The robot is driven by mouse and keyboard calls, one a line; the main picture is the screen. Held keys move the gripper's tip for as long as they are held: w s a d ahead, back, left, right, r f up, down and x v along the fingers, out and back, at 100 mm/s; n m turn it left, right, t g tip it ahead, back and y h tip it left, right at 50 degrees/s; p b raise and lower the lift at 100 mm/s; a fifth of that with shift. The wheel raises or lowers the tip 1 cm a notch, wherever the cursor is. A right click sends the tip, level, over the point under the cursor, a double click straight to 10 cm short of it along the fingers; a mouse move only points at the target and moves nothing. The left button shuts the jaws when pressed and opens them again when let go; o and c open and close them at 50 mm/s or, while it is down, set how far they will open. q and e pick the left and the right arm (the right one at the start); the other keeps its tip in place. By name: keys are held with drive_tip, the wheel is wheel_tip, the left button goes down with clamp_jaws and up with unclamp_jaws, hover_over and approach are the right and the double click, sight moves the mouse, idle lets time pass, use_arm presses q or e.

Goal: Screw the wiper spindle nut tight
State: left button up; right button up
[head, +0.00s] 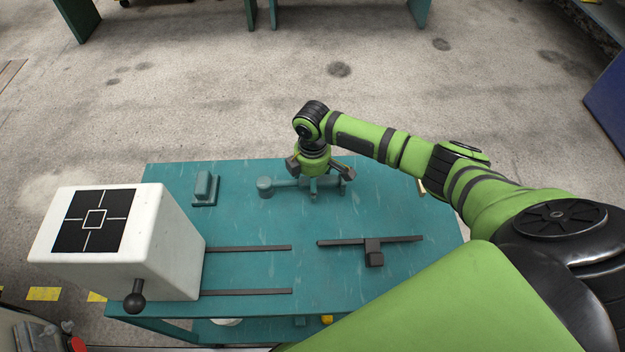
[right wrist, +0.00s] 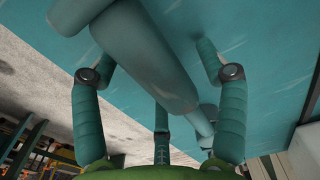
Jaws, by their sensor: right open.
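A teal fixture with a horizontal bar (head: 283,184) stands near the back edge of the teal table, with a round knob-like end at its left. My right gripper (head: 319,178) is over the right part of this bar, pointing down. In the right wrist view my right gripper (right wrist: 152,48) is open, one finger on each side of a thick teal rounded part (right wrist: 145,62). I cannot tell whether either finger touches it. I cannot make out the spindle nut as a separate piece. My left gripper is not in view.
A white box (head: 182,255) with a black-and-white target and a dark ball knob stands at the table's left. Two dark rails (head: 248,249) and a dark T-shaped piece (head: 373,257) lie in front. A small teal block (head: 205,188) sits at the back left.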

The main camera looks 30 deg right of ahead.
clamp_jaws()
drive_tip(key=shift+r, duration=0.1)
